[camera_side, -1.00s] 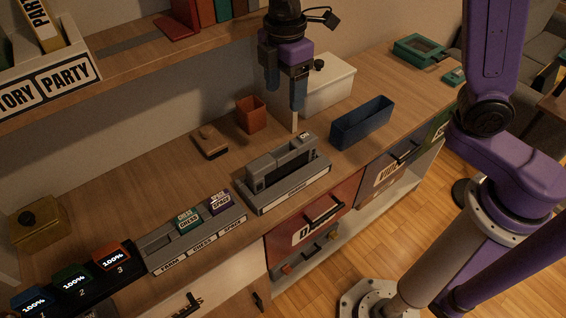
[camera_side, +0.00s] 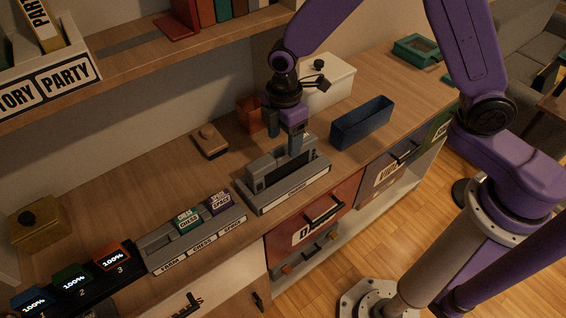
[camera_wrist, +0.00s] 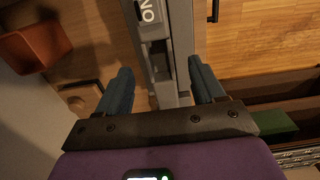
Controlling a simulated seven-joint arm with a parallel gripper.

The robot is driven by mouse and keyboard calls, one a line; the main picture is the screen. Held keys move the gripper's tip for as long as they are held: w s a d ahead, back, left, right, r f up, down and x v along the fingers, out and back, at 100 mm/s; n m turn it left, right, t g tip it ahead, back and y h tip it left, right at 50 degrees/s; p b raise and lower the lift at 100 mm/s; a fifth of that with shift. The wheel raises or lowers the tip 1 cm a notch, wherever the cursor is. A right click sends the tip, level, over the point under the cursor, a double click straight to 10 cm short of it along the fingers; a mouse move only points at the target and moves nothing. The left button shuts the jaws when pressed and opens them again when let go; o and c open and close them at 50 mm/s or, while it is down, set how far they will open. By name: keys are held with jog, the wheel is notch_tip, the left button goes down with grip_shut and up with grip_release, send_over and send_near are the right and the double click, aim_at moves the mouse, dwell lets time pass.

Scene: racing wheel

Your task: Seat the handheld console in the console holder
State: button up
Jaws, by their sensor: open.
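The grey console holder (camera_side: 290,192) stands on the counter, with a pale label strip along its front. A grey body with a dark face, which looks like the handheld console (camera_side: 272,174), stands upright in it. I cannot tell how fully it sits down. My gripper (camera_side: 285,138) is low over the right part of this body, open, pointing down. In the wrist view my gripper (camera_wrist: 162,86) has one finger on each side of the narrow grey body (camera_wrist: 183,40). I cannot tell whether the fingers touch it. The side view hides part of its top behind a finger.
A blue open bin (camera_side: 362,123) stands close on the right. An orange cup (camera_side: 248,113) and a white lidded box (camera_side: 330,84) are behind. A small wooden block (camera_side: 209,142) and a cartridge rack (camera_side: 197,232) are to the left. Drawers with handles (camera_side: 322,207) lie below the front edge.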

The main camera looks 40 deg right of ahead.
aim_at(284, 149)
jog(key=shift+f, duration=1.95)
grip_shut()
